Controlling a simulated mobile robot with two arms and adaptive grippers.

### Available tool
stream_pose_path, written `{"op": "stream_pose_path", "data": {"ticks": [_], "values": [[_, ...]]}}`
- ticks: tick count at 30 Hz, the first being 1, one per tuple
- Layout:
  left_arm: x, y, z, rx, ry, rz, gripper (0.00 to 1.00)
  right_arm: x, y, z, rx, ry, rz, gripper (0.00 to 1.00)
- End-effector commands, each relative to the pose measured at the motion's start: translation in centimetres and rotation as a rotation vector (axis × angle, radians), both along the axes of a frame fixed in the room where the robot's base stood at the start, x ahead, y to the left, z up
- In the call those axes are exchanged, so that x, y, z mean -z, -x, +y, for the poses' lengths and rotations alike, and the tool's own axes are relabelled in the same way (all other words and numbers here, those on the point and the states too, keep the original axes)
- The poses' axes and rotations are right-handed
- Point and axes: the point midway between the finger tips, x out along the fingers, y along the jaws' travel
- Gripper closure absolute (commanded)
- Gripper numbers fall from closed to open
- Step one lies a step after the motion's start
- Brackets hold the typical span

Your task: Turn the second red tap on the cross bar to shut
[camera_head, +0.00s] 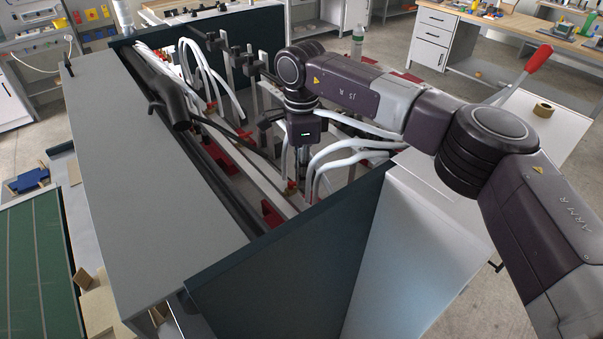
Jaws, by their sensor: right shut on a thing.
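My right gripper (302,158) reaches down into the open top of the machine, among white hoses. It is shut, close to a small red tap (291,185) on the pale cross bar (262,180). Its fingertips are partly hidden by my own wrist and the hoses, so the grip itself does not show clearly. Another red tap (244,134) sits farther back along the bar. How far each tap is turned is too small to tell. My left gripper is not in view.
White hoses (335,150) curve close around my right gripper. A thick black pipe (170,95) runs along the left inside. The machine's dark front wall (290,270) and wide grey top (150,190) edge the opening. A bottle (357,42) stands behind.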

Motion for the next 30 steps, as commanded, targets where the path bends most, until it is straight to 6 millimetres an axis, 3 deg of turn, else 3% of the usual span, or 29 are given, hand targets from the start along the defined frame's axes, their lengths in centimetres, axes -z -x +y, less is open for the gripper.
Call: {"op": "stream_pose_path", "data": {"ticks": [11, 30], "values": [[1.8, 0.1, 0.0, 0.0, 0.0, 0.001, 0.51, 0.2, 0.2, 0.0, 0.124, -0.001, -0.003, 1.0], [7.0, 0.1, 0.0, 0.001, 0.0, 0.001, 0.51, 0.1, 1.6, 0.4, 0.701, -0.003, -0.005, 1.0]]}}
